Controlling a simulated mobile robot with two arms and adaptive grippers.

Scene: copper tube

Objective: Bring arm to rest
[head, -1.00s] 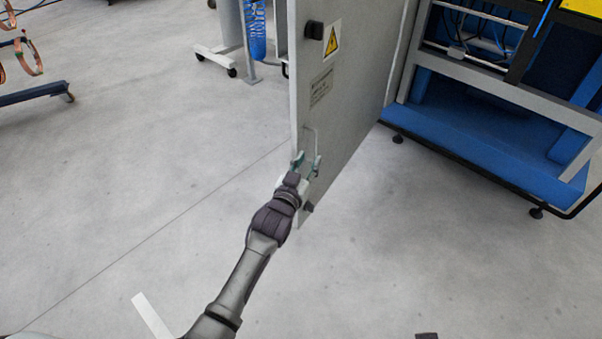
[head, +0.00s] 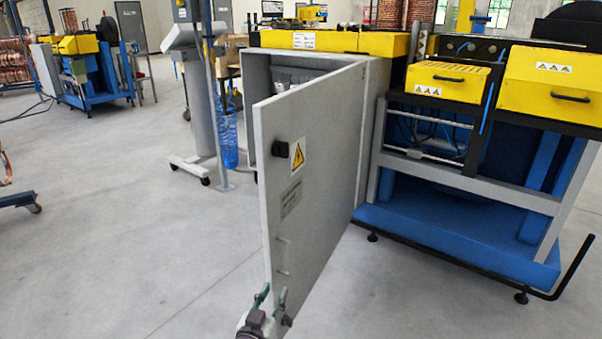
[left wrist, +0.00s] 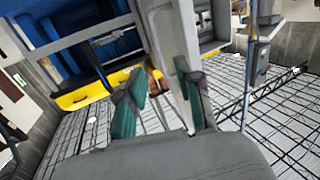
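My left gripper (head: 271,298) is at the bottom of the head view, at the lower free edge of an open grey cabinet door (head: 318,195). Its two green-tipped fingers are spread apart, just below the slim door handle (head: 283,256). Nothing is seen held between them. In the left wrist view the fingers of the left gripper (left wrist: 160,108) also stand apart, with grey panels behind. Whether a finger touches the door cannot be told. Most of the left arm is below the head view. My right gripper is in neither current view.
The door hangs from a grey cabinet (head: 257,75) and juts into the room. A blue-framed machine (head: 460,240) with yellow covers (head: 550,80) stands right of it. A grey stand (head: 195,95) is behind the door.

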